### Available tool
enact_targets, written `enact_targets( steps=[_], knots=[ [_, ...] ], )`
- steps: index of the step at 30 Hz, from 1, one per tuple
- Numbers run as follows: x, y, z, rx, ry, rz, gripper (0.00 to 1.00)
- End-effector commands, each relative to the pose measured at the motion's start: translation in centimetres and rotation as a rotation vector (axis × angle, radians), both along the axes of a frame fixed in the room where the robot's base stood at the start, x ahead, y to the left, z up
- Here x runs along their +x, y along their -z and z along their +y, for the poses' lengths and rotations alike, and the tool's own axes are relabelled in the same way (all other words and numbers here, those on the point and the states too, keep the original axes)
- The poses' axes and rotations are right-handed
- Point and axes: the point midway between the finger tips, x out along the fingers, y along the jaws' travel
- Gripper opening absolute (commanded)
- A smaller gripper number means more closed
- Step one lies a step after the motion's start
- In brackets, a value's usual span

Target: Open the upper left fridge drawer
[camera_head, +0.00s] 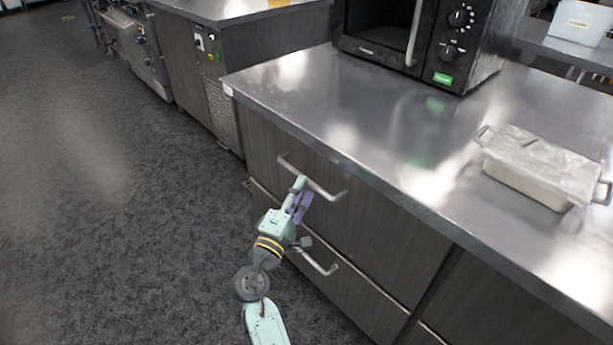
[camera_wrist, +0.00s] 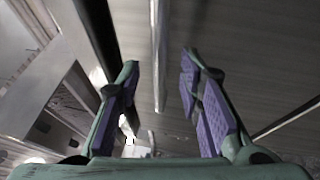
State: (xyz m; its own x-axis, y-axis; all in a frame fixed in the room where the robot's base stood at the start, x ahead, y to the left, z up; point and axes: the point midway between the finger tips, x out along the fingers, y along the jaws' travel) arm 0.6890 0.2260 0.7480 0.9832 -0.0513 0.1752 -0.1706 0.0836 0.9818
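The upper left drawer (camera_head: 375,215) is a dark wood-grain front under the steel counter, with a metal bar handle (camera_head: 330,193). It looks shut or nearly shut. My gripper (camera_head: 301,188) is at this handle, reaching up from the lower left. In the wrist view my gripper (camera_wrist: 160,62) has its two purple-padded fingers spread apart. The handle bar (camera_wrist: 157,40) runs between them, with visible gaps on both sides. Whether a finger touches the bar is hard to tell.
A lower drawer with its own handle (camera_head: 315,262) is just below my gripper. On the steel counter (camera_head: 370,125) stand a black microwave (camera_head: 430,40) and a lidded metal pan (camera_head: 540,165). The dark floor (camera_head: 100,200) to the left is clear.

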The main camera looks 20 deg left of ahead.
Motion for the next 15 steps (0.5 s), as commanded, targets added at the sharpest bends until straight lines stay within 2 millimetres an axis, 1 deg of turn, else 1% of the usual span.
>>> enact_targets(
  steps=[1,6,10,15],
  knots=[
    [0.9,-0.5,-0.1,0.001,0.003,0.000,0.33],
    [2.9,-0.7,-0.1,0.001,0.000,-0.001,0.33],
    [3.5,-0.6,-0.2,0.002,-0.001,0.001,0.33],
    [3.6,-0.6,-0.2,0.002,-0.001,0.001,0.33]
  ],
)
